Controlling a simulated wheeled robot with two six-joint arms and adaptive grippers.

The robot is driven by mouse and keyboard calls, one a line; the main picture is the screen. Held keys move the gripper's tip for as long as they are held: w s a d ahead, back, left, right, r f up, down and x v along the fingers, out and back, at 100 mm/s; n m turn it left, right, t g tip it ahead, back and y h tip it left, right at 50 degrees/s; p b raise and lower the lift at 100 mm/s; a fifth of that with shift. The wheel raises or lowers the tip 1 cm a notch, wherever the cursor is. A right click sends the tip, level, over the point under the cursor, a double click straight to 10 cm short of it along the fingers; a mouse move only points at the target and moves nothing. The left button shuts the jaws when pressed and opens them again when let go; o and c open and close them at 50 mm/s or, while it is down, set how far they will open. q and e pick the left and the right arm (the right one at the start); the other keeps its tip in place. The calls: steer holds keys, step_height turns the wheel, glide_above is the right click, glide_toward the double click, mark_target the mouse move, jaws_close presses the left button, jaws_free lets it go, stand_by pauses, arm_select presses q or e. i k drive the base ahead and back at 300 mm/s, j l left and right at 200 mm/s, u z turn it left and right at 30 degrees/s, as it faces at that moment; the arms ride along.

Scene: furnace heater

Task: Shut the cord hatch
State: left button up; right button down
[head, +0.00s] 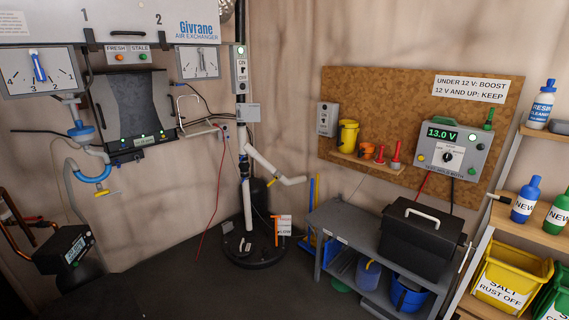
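I cannot make out for certain which part is the cord hatch. A small grey box or flap (248,112) sits on the dark upright pole, below the ON/OFF switch box (240,70). A small wall plate (225,131) is just left of it, with a thin red cord (207,205) hanging nearby down to the floor. Whether any hatch there is open or shut is too small to tell. Neither of my grippers can be made out in the head view.
The pole stands on a round black base (265,252), with a white angled pipe (272,168) sticking out right. A grey bench (335,228) carries a black case (415,245). A shelf (505,225) is at right. Dark floor (170,275) is open in front.

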mark_target(229, 226)
steer(key=i+u, duration=0.2)
steer(key=i, duration=0.3)
steer(key=i+u, duration=0.15)
steer(key=i, duration=0.35)
steer(key=i+l+u, duration=0.2)
steer(key=i, duration=0.3)
steer(key=i+l+u, duration=0.2)
steer(key=i, duration=0.25)
steer(key=i+l+u, duration=0.15)
steer(key=i, duration=0.35)
steer(key=l, duration=0.1)
